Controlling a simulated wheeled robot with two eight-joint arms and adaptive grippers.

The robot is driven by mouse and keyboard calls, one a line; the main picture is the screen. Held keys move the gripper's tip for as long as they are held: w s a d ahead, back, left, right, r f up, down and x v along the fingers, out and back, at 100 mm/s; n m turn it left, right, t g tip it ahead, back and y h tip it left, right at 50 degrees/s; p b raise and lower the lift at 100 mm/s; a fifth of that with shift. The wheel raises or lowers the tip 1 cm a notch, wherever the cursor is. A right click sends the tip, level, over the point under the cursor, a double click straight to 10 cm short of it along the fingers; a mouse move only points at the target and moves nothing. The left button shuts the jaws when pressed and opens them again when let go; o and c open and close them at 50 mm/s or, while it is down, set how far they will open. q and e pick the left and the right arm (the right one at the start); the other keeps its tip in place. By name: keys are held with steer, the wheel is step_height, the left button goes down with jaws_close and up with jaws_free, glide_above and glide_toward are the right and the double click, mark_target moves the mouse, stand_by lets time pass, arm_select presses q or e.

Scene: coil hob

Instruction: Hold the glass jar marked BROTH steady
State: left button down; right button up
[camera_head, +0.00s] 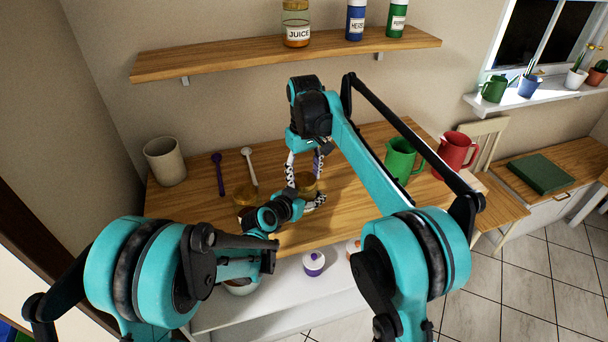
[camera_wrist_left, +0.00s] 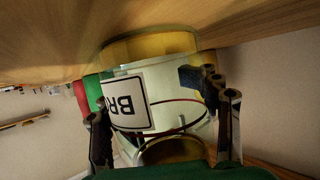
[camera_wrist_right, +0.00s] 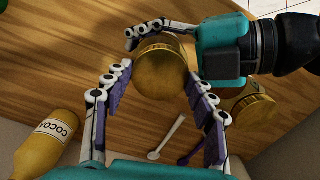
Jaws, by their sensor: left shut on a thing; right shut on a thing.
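The glass jar marked BROTH (camera_wrist_left: 125,103) has a gold lid and yellowish contents. Its label, partly legible as "BR", appears upside down in the left wrist view. In the head view the jar (camera_head: 306,183) is on the wooden counter, partly hidden by my grippers. My left gripper (camera_head: 312,203) is shut on the jar body from the side, with a finger on each side in the left wrist view. My right gripper (camera_head: 304,170) reaches down from above and is shut around the gold lid (camera_wrist_right: 160,70), seen in the right wrist view.
A second gold-lidded jar (camera_head: 244,196) stands close to the left. A purple spoon (camera_head: 219,175), white spoon (camera_head: 249,165) and beige cup (camera_head: 165,161) are farther left. Green (camera_head: 399,160) and red (camera_head: 454,151) jugs stand right. A COCOA bottle (camera_wrist_right: 46,146) shows in the right wrist view.

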steer(key=o, duration=1.3)
steer(key=shift+c, duration=0.2)
